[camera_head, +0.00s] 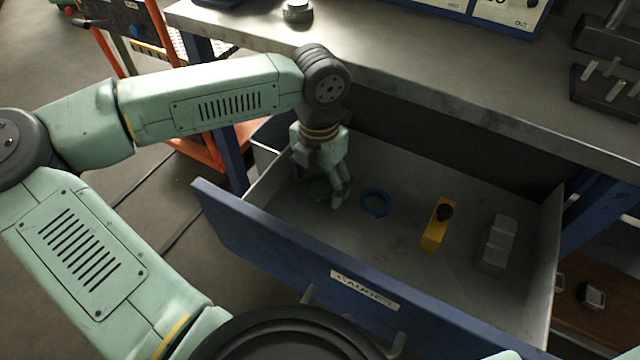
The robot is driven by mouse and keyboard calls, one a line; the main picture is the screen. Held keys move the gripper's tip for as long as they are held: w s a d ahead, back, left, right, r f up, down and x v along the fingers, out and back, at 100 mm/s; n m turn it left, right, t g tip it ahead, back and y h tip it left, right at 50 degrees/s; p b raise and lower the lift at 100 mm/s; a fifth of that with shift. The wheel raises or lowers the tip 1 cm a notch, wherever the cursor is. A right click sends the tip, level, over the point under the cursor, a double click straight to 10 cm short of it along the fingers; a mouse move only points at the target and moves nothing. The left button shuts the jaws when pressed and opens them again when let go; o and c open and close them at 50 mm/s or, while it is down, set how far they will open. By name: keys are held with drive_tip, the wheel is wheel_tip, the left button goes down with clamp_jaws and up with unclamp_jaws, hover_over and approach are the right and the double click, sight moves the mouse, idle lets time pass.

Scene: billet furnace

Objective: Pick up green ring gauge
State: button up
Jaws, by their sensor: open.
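The green ring gauge (316,186) lies on the floor of the open drawer, near its left end. My gripper (328,195) points down into the drawer, right over the ring, and partly hides it. Its jaws are open, with a finger showing at the right side of the ring. I cannot tell whether the fingers touch the ring or the drawer floor.
A blue ring (374,202) lies just right of my gripper. Farther right are a yellow block with a dark knob (434,232) and pale grey blocks (497,245). The drawer's blue front (290,262) and the workbench top (420,75) bound the space.

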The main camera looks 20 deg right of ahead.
drive_tip(key=c, duration=1.3)
